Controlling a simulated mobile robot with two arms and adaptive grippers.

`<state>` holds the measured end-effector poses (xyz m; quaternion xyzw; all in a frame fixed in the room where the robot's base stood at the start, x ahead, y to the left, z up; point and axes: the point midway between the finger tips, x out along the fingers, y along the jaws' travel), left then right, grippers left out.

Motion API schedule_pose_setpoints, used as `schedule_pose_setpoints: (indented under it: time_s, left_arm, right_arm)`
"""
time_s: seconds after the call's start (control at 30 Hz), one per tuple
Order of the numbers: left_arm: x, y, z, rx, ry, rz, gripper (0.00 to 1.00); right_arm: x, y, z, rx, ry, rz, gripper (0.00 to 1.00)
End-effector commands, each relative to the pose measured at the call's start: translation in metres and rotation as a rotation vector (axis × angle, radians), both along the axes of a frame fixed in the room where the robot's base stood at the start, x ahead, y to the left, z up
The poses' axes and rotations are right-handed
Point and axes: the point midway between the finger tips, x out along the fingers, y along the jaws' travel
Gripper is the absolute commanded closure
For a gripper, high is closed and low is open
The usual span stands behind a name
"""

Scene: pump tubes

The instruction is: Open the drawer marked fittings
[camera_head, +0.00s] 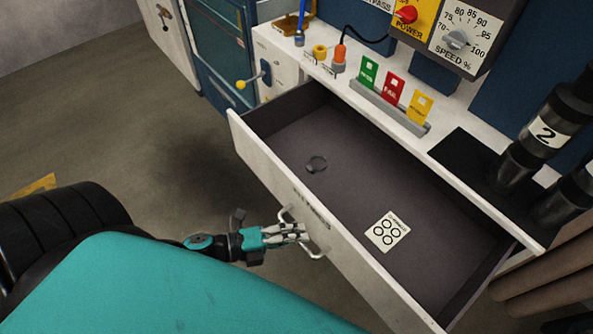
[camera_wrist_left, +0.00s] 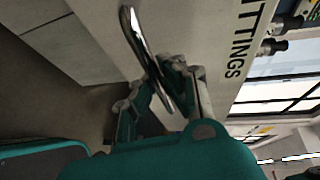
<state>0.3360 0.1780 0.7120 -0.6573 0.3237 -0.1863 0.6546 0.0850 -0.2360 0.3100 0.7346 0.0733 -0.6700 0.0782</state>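The white drawer marked fittings (camera_head: 270,180) stands pulled far out of the bench in the head view, with its dark inside showing. Its label is plain in the left wrist view, on the drawer front (camera_wrist_left: 222,30). A silver bar handle (camera_head: 316,254) is on the front; it also shows in the left wrist view (camera_wrist_left: 138,38). My left gripper (camera_head: 300,232) is at the handle, its fingers closed in on both sides of the bar. In the left wrist view, the gripper (camera_wrist_left: 160,82) has the bar between its fingers. My right gripper is not in view.
On the bench above are a rack of coloured cards (camera_head: 392,90), a control box (camera_head: 465,38) and dark cylinders (camera_head: 540,135). Open floor (camera_head: 150,140) lies left of the drawer.

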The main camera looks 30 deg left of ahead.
Motion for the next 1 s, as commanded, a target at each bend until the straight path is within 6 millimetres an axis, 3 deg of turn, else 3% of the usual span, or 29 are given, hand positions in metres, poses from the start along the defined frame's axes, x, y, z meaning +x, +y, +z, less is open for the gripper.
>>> schedule_pose_setpoints:
  time_s: [0.1, 0.33, 0.67, 1.0]
  left_arm:
    - [-0.001, 0.001, -0.003, 0.008, 0.004, 0.003, 1.0]
    - [0.0, 0.001, -0.002, 0.004, 0.003, 0.001, 0.66]
    - [-0.003, 0.003, -0.001, 0.001, 0.003, 0.001, 0.66]
    - [-0.048, 0.043, 0.009, 0.004, 0.008, 0.002, 0.66]
  right_arm:
    - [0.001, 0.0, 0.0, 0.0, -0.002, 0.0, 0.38]
    - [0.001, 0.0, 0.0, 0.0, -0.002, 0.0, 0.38]
    - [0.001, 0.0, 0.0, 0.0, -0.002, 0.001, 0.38]
    - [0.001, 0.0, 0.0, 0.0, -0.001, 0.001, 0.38]
